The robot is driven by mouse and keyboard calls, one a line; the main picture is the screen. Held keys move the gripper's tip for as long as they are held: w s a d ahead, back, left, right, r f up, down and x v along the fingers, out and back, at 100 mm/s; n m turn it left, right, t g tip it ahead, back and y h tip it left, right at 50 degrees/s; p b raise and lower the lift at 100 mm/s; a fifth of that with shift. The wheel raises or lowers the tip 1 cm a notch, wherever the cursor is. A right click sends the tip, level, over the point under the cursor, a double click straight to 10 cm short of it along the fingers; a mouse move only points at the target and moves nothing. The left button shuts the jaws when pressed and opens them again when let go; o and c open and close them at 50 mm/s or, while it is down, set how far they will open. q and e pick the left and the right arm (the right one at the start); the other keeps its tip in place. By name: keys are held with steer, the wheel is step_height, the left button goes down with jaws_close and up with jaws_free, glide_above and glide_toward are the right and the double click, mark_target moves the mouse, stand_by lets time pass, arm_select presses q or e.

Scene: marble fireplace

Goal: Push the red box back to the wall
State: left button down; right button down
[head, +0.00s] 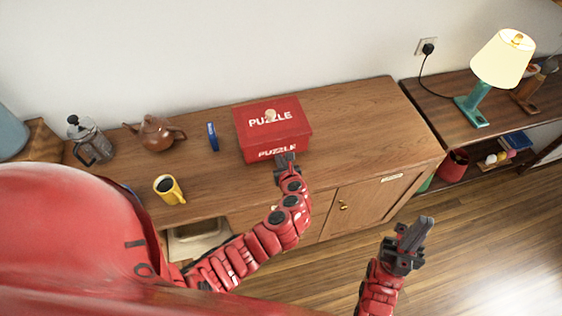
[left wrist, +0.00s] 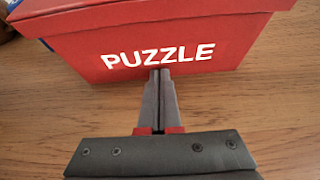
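The red box (head: 270,128), marked PUZZLE with a pale knob on its lid, stands on the wooden cabinet top near the wall. Its front face fills the top of the left wrist view (left wrist: 225,40). My left gripper (head: 285,160) is at the middle of the box's lower front face. In the left wrist view its fingers (left wrist: 160,76) are together with nothing between them, and the tips are at the box face under the lettering. I cannot tell if they touch it. My right gripper (head: 417,236) is off to the right over the floor, with its fingers seemingly together.
A blue object (head: 213,136), a brown teapot (head: 157,134), a yellow mug (head: 168,189) and a French press (head: 90,140) stand left of the box. The cabinet top (head: 360,115) right of it is clear. A lamp (head: 490,75) stands on a lower shelf unit.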

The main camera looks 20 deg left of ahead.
mark_target(276, 133)
arm_select(q)
steer(key=shift+w+a+p, duration=0.25)
steer(key=shift+w+a, duration=0.3)
steer(key=shift+w, duration=0.25)
steer(key=shift+w+a+p, duration=0.2)
steer(key=shift+w+a, duration=0.3)
steer(key=shift+w, duration=0.25)
steer(key=shift+w+a+p, duration=0.25)
steer(key=shift+w+a, duration=0.3)
steer(key=shift+w, duration=0.25)
steer(key=shift+w+a, duration=0.45)
steer(key=shift+w, duration=0.2)
steer(key=shift+w+a, duration=0.4)
steer(key=shift+w, duration=0.2)
steer(key=shift+w+a, duration=0.55)
steer(key=shift+w, duration=0.3)
steer(key=shift+s+d, duration=0.35)
steer(key=shift+s, duration=0.05)
steer(key=shift+s+d+p, duration=0.35)
steer(key=shift+s+d, duration=0.2)
steer(key=shift+s, duration=0.3)
steer(key=shift+s+d+p, duration=0.3)
steer(key=shift+s+d, duration=0.25)
steer(key=shift+s, duration=0.3)
step_height(276, 133, up, 8)
steer(key=p, duration=0.8)
